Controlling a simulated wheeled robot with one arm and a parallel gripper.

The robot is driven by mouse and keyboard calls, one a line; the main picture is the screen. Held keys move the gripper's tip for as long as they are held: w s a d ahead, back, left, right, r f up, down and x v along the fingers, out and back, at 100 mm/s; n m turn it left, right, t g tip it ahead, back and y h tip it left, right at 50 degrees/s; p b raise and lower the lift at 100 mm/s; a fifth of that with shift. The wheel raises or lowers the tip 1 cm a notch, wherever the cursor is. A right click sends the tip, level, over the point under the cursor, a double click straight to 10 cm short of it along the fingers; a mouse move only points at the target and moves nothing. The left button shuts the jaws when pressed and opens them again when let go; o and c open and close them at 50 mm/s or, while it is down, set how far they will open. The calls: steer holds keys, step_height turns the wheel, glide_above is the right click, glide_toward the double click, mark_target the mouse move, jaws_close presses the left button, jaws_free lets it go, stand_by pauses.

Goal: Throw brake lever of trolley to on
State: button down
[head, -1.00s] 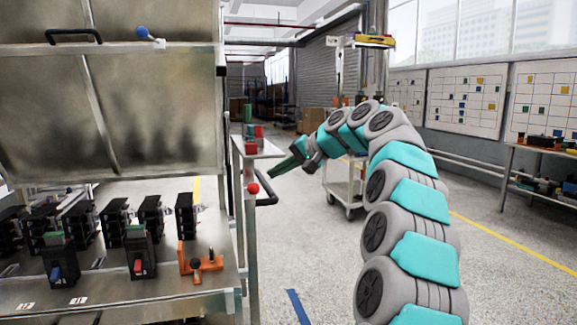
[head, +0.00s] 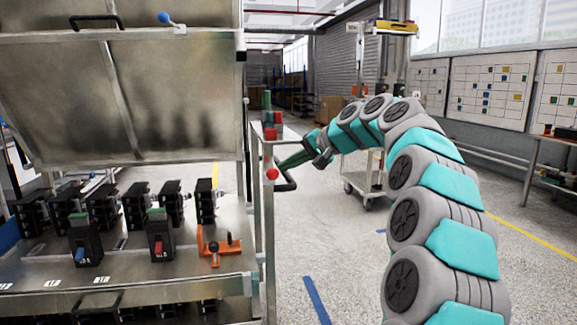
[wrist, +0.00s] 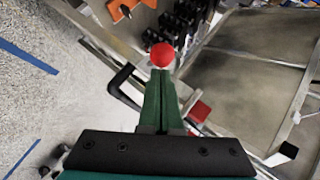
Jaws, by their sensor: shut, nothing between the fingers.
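The trolley (head: 269,220) stands at the right end of the bench, a narrow metal frame with a black handle (head: 287,186). The red ball knob, which looks like the end of the brake lever (head: 272,174), sits on its near side; it also shows in the wrist view (wrist: 162,55). The lever's arm is mostly hidden, so I cannot tell its setting. My gripper (head: 281,166) is shut and empty, its green fingers pointing at the red knob. In the wrist view, the fingertips (wrist: 159,74) are right at the knob; I cannot tell whether they touch.
Red and green items (head: 270,122) stand on top of the trolley. The bench at left holds several black breakers (head: 160,240), an orange lever device (head: 217,246) and a raised metal cover (head: 130,95) with a blue knob. Another cart (head: 362,180) stands behind my arm. Open floor lies right of the trolley.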

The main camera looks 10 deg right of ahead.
steer(key=shift+s+f+b, duration=0.2)
steer(key=shift+f+b, duration=0.1)
steer(key=shift+b, duration=0.3)
steer(key=shift+s+f+n+t+b, duration=0.3)
steer(key=shift+f+t+b, duration=0.15)
steer(key=shift+b, duration=0.8)
step_height(320, 180, down, 9)
steer(key=n+t+y+b, duration=0.1)
steer(key=t+b, duration=0.1)
steer(key=b, duration=0.8)
steer(key=shift+s+r, duration=0.2)
steer(key=shift+s, duration=0.2)
steer(key=shift+t, duration=0.25)
